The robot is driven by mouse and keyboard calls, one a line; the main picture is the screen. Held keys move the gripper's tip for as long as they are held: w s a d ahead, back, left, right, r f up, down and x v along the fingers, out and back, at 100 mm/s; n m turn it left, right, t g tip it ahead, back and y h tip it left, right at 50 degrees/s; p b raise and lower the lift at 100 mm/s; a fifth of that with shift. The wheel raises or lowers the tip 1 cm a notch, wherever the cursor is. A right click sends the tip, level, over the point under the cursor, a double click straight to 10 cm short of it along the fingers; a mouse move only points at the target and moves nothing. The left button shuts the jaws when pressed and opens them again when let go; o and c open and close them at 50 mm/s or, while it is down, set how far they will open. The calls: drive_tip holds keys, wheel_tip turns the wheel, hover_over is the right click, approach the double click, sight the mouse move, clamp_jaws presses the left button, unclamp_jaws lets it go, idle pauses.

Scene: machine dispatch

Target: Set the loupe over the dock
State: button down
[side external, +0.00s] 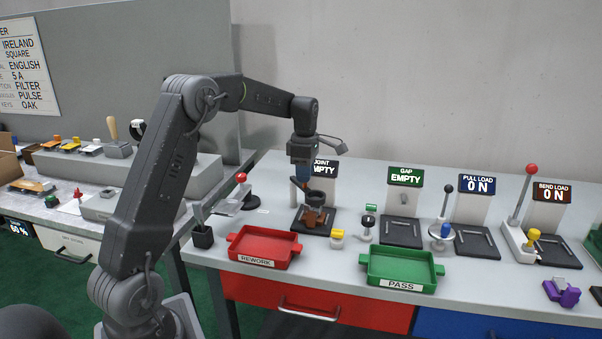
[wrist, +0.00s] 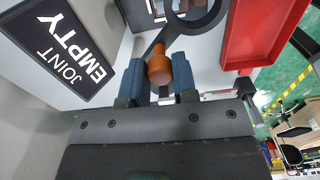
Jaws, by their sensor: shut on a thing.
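The loupe has a black ring and an orange handle, and the wrist view shows its ring (wrist: 222,14) at the top. My gripper (wrist: 160,80) is shut on the orange handle, with a blue finger on each side. In the side view my gripper (side external: 303,182) points down, and the loupe's dark ring (side external: 317,197) sits just below it. The black dock plate (side external: 326,230) below the JOINT sign bears a brown piece (side external: 314,216). The ring appears just above this piece; whether they touch I cannot tell.
The JOINT sign (side external: 325,169) reads EMPTY and stands close behind my gripper. A red REWORK tray (side external: 264,259) and a green PASS tray (side external: 402,281) lie in front. A red-knobbed lever (side external: 241,178) is at left; a small yellow-topped part (side external: 337,236) is at right.

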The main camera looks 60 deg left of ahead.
drive_tip(key=shift+w+n, duration=0.25)
drive_tip(key=shift+n, duration=0.15)
drive_tip(key=c, duration=0.9)
unclamp_jaws()
drive_tip(key=shift+r, duration=6.9)
